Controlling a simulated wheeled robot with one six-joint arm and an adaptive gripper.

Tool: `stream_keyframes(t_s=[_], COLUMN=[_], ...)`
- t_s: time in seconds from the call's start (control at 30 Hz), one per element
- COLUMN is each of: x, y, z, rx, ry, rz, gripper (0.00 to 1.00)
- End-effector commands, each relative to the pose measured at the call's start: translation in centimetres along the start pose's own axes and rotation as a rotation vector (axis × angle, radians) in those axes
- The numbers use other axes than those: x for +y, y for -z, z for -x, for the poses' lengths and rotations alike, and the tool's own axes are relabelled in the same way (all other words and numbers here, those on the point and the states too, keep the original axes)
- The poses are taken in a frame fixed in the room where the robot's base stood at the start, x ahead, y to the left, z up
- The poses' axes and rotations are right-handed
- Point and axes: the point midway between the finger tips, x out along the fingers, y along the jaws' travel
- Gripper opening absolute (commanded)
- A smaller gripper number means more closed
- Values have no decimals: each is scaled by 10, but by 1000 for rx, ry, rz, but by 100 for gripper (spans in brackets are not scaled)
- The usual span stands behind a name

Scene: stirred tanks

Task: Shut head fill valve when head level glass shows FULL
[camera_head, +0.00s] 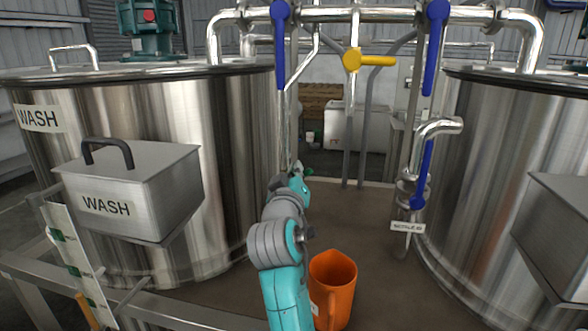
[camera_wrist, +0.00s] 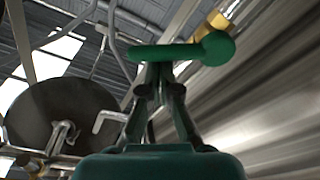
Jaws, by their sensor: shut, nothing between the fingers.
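In the wrist view, a green valve lever (camera_wrist: 185,52) on a brass fitting (camera_wrist: 218,22) lies across the picture just beyond my gripper (camera_wrist: 158,78). The fingers are shut with nothing between them; I cannot tell whether they touch the lever. In the head view, my gripper (camera_head: 299,170) is small and partly hidden by my arm, beside the left tank. No label in view marks a head fill valve or a head level glass. A white scale with green marks (camera_head: 75,260) stands at the lower left; I cannot read its level.
A WASH tank (camera_head: 225,130) stands left with a WASH box (camera_head: 140,190). Another steel tank (camera_head: 500,160) stands right. Blue levers (camera_head: 280,45) (camera_head: 435,45) and a yellow lever (camera_head: 372,60) are on overhead pipes. An orange jug (camera_head: 340,285) stands beside my arm.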

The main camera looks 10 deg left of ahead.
Motion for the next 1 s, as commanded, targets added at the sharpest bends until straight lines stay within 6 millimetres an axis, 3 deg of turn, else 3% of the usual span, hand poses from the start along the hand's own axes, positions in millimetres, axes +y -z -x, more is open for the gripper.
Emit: stream_keyframes(t_s=[0.67, 1.0], x=[2, 3], y=[-5, -14], z=[1, 2], rx=[-1, -3], ry=[-13, -33], rz=[-86, -228], gripper=[0, 0])
